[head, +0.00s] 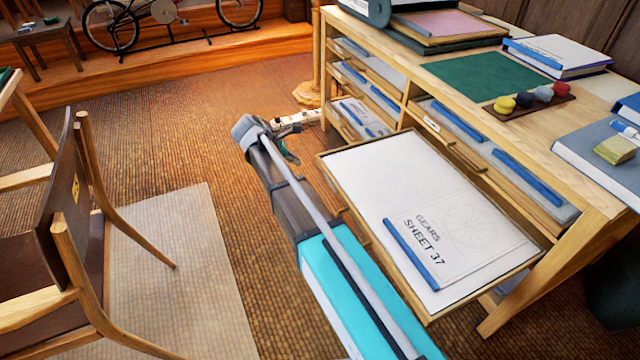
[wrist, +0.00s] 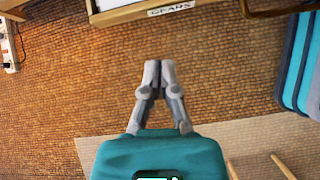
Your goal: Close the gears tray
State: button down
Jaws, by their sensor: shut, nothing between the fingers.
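In the head view my gripper (head: 290,154) is beside the tray's far left corner, partly hidden by my arm.
The wooden desk (head: 590,190) has other trays at left, which look shut. Books, a green mat (head: 485,82) and coloured lumps lie on top. A chair (head: 75,230) stands at left on a pale mat (head: 190,270). A power strip (head: 297,120) lies on the floor beyond my gripper.

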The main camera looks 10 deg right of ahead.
jog(key=shift+w+a+f+n+t+h+b, duration=0.15)
jog(key=shift+w+a+f+n+b, duration=0.2)
jog(key=shift+a+f+b, duration=0.2)
jog(key=shift+w+a+f+n+t+h+b, duration=0.1)
jog(key=shift+w+a+f+n+b, duration=0.15)
jog(key=shift+a+f+n+b, duration=0.25)
jog(key=shift+w+a+f+n+t+h+b, duration=0.15)
jog(key=shift+w+a+f+b, duration=0.25)
jog(key=shift+f, duration=0.3)
jog(key=shift+d, duration=0.2)
jog(key=b, duration=0.7)
send_near(325, 175)
jog(key=d+f, duration=0.3)
jog(key=f, duration=0.1)
jog(key=shift+w+d+f, duration=0.15)
jog(key=shift+w+d, duration=0.6)
